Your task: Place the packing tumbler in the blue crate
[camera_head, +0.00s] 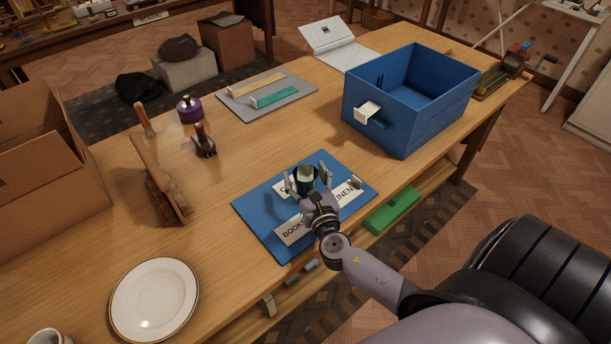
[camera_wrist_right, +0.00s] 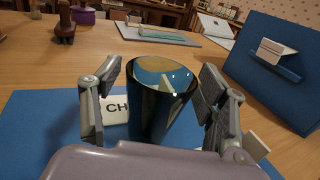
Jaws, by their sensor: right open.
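The packing tumbler (camera_head: 305,178) is a dark, shiny cup standing on a blue mat (camera_head: 258,213) with white word labels. In the right wrist view the tumbler (camera_wrist_right: 160,100) stands upright between my right fingers, with a visible gap on each side. My right gripper (camera_head: 309,180) is open around it; the fingers also show in the right wrist view (camera_wrist_right: 160,95). The blue crate (camera_head: 405,125) stands at the back right of the table, open at the top, with a white tag on its near side. Part of the crate shows in the right wrist view (camera_wrist_right: 265,85). My left gripper is not in view.
A white plate (camera_head: 153,301) lies at the front left. A wooden tool (camera_head: 158,180), a purple pot (camera_head: 190,110) and a cardboard box (camera_head: 40,165) stand on the left. A grey board (camera_head: 243,108) and a white keyboard-like item (camera_head: 338,46) lie behind. Bare table separates mat and crate.

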